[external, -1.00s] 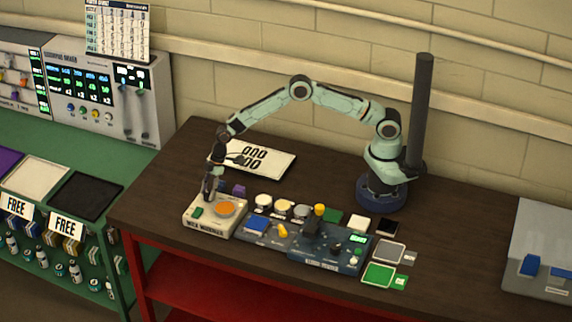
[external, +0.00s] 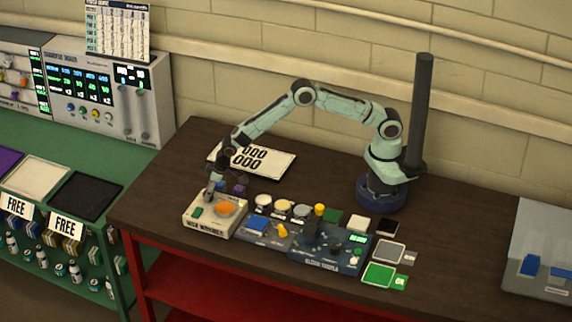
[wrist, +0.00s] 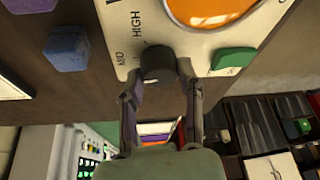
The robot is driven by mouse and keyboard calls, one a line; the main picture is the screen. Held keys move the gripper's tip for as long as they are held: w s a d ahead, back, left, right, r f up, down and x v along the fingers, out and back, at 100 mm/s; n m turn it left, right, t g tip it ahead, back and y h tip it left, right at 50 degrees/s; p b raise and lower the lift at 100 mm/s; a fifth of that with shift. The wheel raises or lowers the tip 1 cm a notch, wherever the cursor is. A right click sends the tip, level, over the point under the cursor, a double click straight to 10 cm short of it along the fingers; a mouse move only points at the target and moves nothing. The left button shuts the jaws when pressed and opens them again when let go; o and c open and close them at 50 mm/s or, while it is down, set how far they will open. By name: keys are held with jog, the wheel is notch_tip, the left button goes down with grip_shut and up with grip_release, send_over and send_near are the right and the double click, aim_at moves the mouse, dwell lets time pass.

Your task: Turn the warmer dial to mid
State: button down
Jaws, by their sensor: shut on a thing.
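The milk warmer (external: 228,229) is a cream box at the left front of the table, with an orange round plate (external: 225,208) and a green button (external: 197,212). Its dark round dial (wrist: 158,62) shows in the wrist view, beside printed MID and HIGH labels; I cannot tell which mark it points to. My gripper (wrist: 160,78) is shut on the dial, one finger on each side. In the external view my gripper (external: 212,192) stands tilted at the warmer's back left corner and hides the dial.
A purple block (external: 240,190) and a blue block (wrist: 67,48) sit behind the warmer. A blue control panel (external: 330,252) with several knobs adjoins it on the right. A number plate (external: 270,164) lies farther back. The table's front edge is close.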

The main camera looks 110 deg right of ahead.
jog(key=shift+f+m, duration=0.1)
jog(key=shift+m, duration=0.7)
jog(key=shift+g+h, duration=0.3)
jog(key=c, duration=0.7)
grip_release()
jog(key=v, duration=1.2)
